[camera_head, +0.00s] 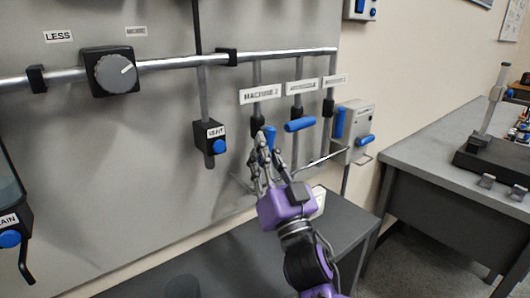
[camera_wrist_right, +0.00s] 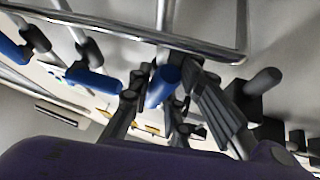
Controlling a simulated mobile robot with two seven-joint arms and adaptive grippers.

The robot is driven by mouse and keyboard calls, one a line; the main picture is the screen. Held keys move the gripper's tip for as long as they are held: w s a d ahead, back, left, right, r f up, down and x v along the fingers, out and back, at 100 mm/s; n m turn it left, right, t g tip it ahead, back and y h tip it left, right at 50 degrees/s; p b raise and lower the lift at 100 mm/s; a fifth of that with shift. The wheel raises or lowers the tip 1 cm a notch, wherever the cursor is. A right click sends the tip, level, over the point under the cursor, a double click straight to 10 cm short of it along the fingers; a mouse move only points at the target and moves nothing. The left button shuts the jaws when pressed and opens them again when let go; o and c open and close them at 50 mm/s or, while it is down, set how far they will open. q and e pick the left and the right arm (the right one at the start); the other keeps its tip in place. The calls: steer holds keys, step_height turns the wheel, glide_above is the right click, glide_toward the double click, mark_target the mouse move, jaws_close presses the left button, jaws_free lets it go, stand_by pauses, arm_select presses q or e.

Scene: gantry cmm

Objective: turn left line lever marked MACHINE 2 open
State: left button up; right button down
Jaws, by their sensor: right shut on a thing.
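The lever under the MACHINE 2 sign (camera_head: 261,94) is the leftmost of a row of levers on drop pipes. Its blue handle (camera_head: 269,132) shows just above my right gripper's fingers, partly hidden by them. My right gripper (camera_head: 263,154) is shut on that handle. In the right wrist view the blue handle (camera_wrist_right: 163,86) sits between the fingers (camera_wrist_right: 165,105). The handle's exact angle is hard to tell. The middle lever's blue handle (camera_head: 299,124) lies roughly sideways, close to the right of my fingers. My left gripper is not in view.
A horizontal pipe (camera_head: 180,63) runs along the grey panel, with a round knob (camera_head: 115,72) and a VENT valve (camera_head: 210,138). A metal rail (camera_wrist_right: 130,33) passes near my fingers. A grey box (camera_head: 352,125) hangs at right. A dark bench (camera_head: 345,225) stands below.

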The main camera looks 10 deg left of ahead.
steer(key=shift+w+d+r, duration=0.1)
steer(key=shift+d+r, duration=0.05)
steer(key=shift+d, duration=0.05)
steer(key=c, duration=1.7)
jaws_free()
steer(key=shift+o, duration=0.6)
steer(key=shift+f, duration=0.3)
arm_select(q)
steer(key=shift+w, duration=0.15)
arm_select(e)
steer(key=v, duration=1.1)
steer(key=shift+s+d, duration=0.2)
steer(key=shift+s, duration=0.1)
steer(key=shift+f, duration=0.15)
